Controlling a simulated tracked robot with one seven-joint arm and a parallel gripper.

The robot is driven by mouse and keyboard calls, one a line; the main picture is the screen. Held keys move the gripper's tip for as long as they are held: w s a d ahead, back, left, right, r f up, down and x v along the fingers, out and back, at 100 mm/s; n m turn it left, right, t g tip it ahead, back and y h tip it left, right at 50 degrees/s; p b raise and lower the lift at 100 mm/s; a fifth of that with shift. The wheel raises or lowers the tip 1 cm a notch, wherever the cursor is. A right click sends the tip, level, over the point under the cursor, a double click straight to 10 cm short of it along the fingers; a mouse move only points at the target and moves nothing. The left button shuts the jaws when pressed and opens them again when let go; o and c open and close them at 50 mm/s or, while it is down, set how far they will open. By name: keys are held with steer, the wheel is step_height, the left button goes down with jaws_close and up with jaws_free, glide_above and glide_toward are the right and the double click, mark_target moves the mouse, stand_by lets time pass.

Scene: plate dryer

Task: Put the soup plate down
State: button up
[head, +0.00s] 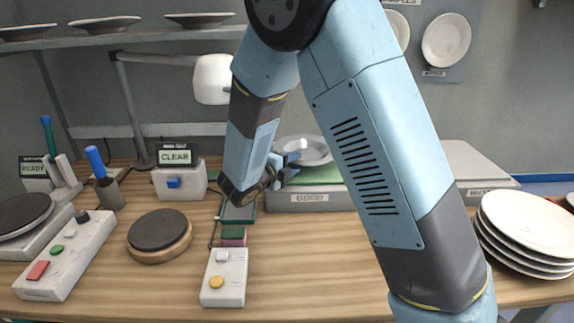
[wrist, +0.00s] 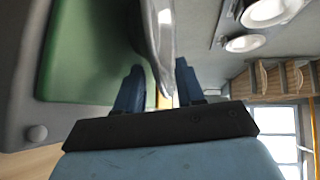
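The soup plate (head: 306,148) is a pale, shallow dish over the green pad (head: 318,177) of a grey station at the middle back of the bench. In the wrist view the plate (wrist: 158,45) appears edge-on, with its rim between the two blue fingers of my gripper (wrist: 160,72). The fingers look closed on the rim. My gripper (head: 288,166) is at the plate's left side in the head view, partly hidden by my wrist. The green pad (wrist: 85,50) lies beside the plate in the wrist view. Whether the plate touches the pad I cannot tell.
A stack of white plates (head: 530,222) stands at the right. A second grey station (head: 470,160) is behind it. A CLEAR display box (head: 180,180), a lamp (head: 212,80) and a round dark-topped disc (head: 160,231) are left.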

steer(key=v, duration=1.2)
steer(key=s+d+r+m+g+y, duration=0.1)
steer(key=s+d+r+m+g, duration=0.2)
steer(key=d+m, duration=0.5)
steer(key=s+d+r+m+g+y, duration=0.1)
steer(key=s+d+r+m+g, duration=0.15)
steer(key=d+m, duration=0.5)
steer(key=s+d+r+m+g, duration=0.2)
steer(key=d+r+m+g, duration=0.15)
steer(key=d+m, duration=0.4)
steer(key=s+d+r+m+t+y, duration=0.1)
steer(key=s+d+r+m+y, duration=0.1)
steer(key=s+m, duration=0.4)
steer(key=s+d+r+m+t+y, duration=0.1)
steer(key=s+r+m+y, duration=0.3)
steer(key=m, duration=1.3)
steer(key=shift+s+d+y, duration=0.85)
steer(key=shift+s+y, duration=0.25)
steer(key=shift+s, duration=0.6)
